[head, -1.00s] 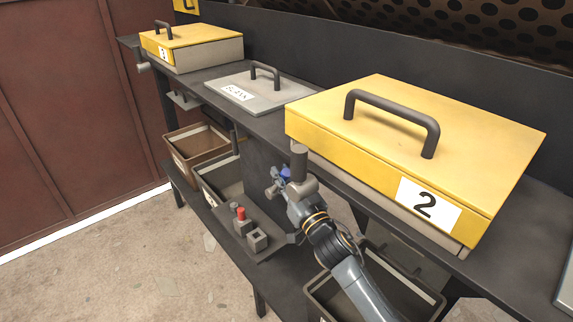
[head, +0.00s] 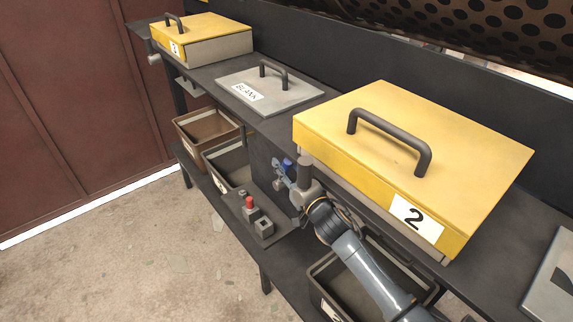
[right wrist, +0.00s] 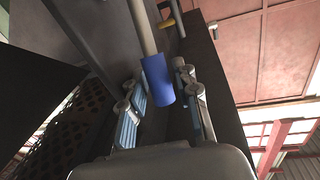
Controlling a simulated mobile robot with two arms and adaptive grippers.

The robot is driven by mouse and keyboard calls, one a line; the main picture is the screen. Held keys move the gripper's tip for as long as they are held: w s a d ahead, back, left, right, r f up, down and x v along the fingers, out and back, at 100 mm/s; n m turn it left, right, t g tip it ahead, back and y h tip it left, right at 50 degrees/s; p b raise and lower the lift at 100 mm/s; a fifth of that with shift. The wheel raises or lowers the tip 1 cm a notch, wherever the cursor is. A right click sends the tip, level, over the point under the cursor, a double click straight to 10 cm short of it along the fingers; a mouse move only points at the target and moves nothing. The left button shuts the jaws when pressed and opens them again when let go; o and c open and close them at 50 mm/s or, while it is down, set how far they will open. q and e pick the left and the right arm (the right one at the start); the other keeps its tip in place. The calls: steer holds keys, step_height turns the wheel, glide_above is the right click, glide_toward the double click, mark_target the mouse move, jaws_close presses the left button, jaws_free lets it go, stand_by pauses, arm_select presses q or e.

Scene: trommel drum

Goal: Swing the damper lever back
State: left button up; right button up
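The damper lever has a pale rod and a blue grip (right wrist: 158,80), which fills the middle of the right wrist view. In the head view the blue grip (head: 287,163) shows small, below the left front of yellow hatch 2 (head: 385,135). My right gripper (right wrist: 162,103) is open, with one finger on each side of the grip's end. I cannot tell whether either finger touches it. In the head view my right gripper (head: 287,180) is small and partly hidden by its own wrist. My left gripper is not in view.
A grey blank plate (head: 300,98) and another yellow hatch (head: 205,30) sit further left on the dark bench. Below are a brown bin (head: 196,120), dark bins (head: 214,160) and a red button (head: 249,201) on a shelf. The perforated drum (head: 480,20) is behind. Open floor lies left.

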steer(key=v, duration=1.2)
steer(key=shift+f, duration=0.1)
